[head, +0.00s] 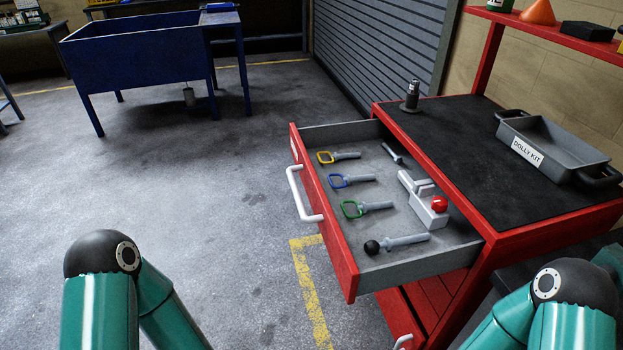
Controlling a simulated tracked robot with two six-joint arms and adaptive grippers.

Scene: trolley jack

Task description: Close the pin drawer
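The pin drawer (325,218) stands pulled out to the left from the red workbench cabinet. Its red front carries a white bar handle (303,195). Inside lie pins with a yellow (326,157), a blue (339,181) and a green (352,209) ring handle, a pin with a black ball (373,247), a small dark pin (393,153) and a grey tool with a red knob (440,204). My teal arms show at the lower left and lower right, apart from the drawer. Both grippers are out of view.
The red cabinet's black top (450,140) holds a dark upright tool (411,97) and a grey "DOLLY KIT" tray (550,148). Another white handle (403,342) shows below the drawer. A blue tub table (135,50) stands far left. The floor left of the drawer is clear.

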